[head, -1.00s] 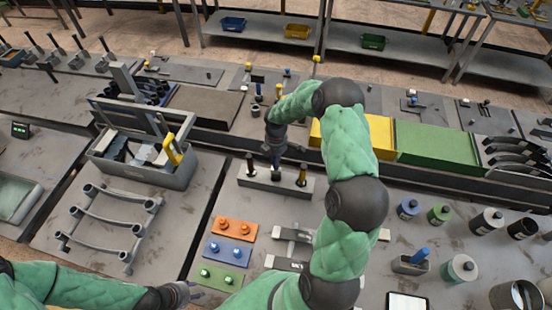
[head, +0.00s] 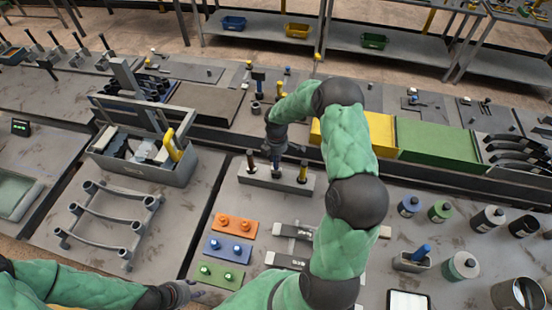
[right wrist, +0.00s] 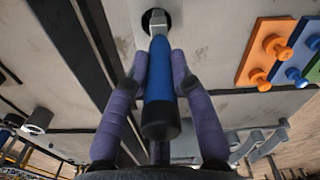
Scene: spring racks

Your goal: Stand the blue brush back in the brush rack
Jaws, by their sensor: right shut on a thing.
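The brush rack (head: 290,186) is a grey block near the middle of the head view. A dark-handled brush (head: 251,160) and a yellow-handled brush (head: 302,172) stand in its ends. My right gripper (head: 276,160) is above the rack's middle. In the right wrist view its purple fingers (right wrist: 160,75) are shut around the blue brush (right wrist: 158,85). In the head view the gripper mostly hides this brush. My left gripper (head: 188,292) is low at the left, its opening unclear.
Orange (head: 236,226), blue (head: 228,247) and green (head: 219,273) pegged plates lie in front of the rack. A grey tote (head: 150,172) and a rail rack (head: 108,222) are to the left. Yellow (head: 430,143) and green (head: 455,150) blocks stand behind to the right.

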